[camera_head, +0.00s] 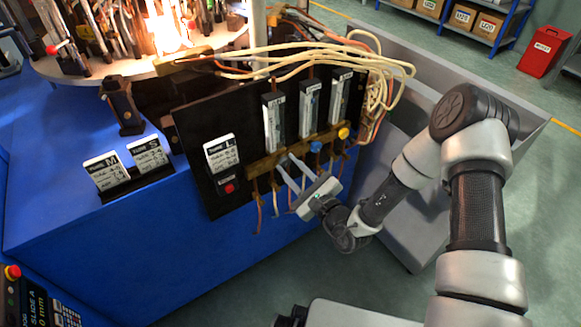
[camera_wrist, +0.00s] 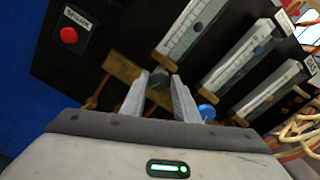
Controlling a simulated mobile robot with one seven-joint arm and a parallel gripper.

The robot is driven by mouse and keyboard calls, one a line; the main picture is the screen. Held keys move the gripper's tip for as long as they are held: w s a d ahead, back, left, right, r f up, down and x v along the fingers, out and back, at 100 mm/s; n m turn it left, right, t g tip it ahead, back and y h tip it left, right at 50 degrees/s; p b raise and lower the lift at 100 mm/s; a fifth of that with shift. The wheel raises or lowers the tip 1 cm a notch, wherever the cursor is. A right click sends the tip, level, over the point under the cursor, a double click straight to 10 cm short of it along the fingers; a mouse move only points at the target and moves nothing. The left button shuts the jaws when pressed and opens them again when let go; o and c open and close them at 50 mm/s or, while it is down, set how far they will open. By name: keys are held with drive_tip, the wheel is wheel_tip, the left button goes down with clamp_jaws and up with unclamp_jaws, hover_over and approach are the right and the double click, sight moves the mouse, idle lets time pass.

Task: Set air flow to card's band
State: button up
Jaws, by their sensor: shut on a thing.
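A black panel (camera_head: 195,130) carries three upright flow meters: left (camera_head: 274,122), middle (camera_head: 309,108) and right (camera_head: 340,97). A brass bar (camera_head: 262,165) runs below them. A blue knob (camera_head: 316,146) sits under the middle meter and a yellow knob (camera_head: 343,133) under the right one. My gripper (camera_head: 285,160) is shut on the left meter's knob, which its fingertips mostly hide. In the wrist view the fingers (camera_wrist: 160,80) reach the bar's front, with the blue knob (camera_wrist: 207,112) just right of them. A white card marked L (camera_head: 221,153) stands on the panel; its small print is unreadable.
A red button (camera_head: 229,188) sits below the L card. Cards M (camera_head: 106,170) and S (camera_head: 147,154) stand in a holder on the blue bench (camera_head: 50,210). Pale hoses (camera_head: 375,75) loop beside the right meter. A grey bin (camera_head: 420,60) stands behind my arm.

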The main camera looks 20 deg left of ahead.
drive_tip(key=o, duration=1.1)
drive_tip(key=shift+c, duration=0.2)
drive_tip(key=shift+s+d, duration=0.1)
drive_tip(key=shift+d, duration=0.05)
drive_tip(key=p+v, duration=0.2)
drive_tip(key=v, duration=1.5)
drive_tip(key=shift+d, duration=0.1)
